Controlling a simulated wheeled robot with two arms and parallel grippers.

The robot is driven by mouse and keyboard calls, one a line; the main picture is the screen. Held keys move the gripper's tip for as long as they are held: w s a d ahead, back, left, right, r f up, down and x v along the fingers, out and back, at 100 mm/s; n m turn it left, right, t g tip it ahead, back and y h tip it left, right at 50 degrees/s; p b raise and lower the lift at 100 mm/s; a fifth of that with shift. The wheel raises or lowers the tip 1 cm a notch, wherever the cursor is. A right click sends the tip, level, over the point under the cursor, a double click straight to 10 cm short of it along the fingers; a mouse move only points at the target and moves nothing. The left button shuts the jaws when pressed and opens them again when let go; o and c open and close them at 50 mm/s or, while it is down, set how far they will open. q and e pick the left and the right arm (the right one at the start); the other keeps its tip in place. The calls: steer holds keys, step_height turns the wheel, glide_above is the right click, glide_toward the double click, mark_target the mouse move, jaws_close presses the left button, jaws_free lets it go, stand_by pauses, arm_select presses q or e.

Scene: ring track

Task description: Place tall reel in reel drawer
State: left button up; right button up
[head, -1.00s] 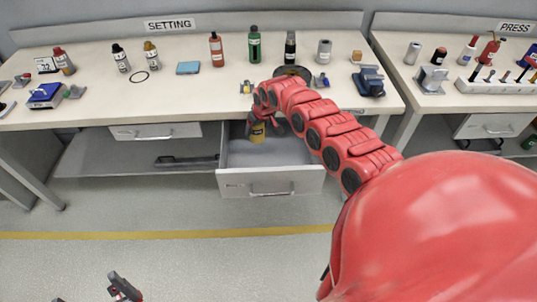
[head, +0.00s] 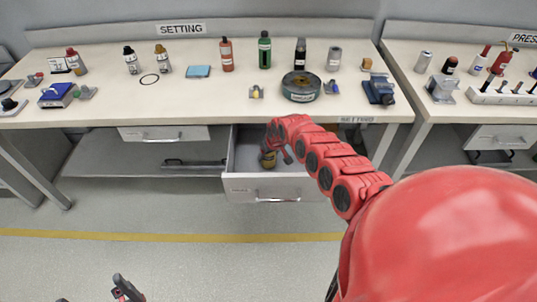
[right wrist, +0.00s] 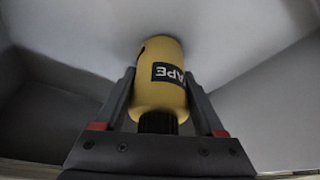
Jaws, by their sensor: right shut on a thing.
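The tall reel is a yellow cylinder with a black "TAPE" label (right wrist: 162,78) and a dark end. My right gripper (right wrist: 160,100) is shut on it, a finger on each side. The grey drawer is pulled out below the bench and otherwise looks empty. I cannot tell whether the reel touches the drawer floor. My left gripper (head: 127,290) is low at the left, away from the bench; its jaws are unclear.
The SETTING bench (head: 200,100) carries several bottles, a blue box (head: 57,95), a dark round reel (head: 301,86) and a blue vise-like tool (head: 378,89). A closed drawer (head: 163,134) is to the left. The PRESS bench (head: 455,110) stands at the right. The floor in front is clear.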

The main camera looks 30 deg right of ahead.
steer(key=shift+f, duration=0.15)
steer(key=o, duration=1.5)
steer(key=shift+o, duration=0.2)
steer(key=p+v, duration=0.2)
steer(key=v, duration=0.5)
steer(key=shift+d+r, duration=0.1)
steer(key=shift+r, duration=0.25)
steer(key=p+v, duration=0.4)
steer(key=p, duration=0.2)
steer(key=shift+s+r, duration=0.3)
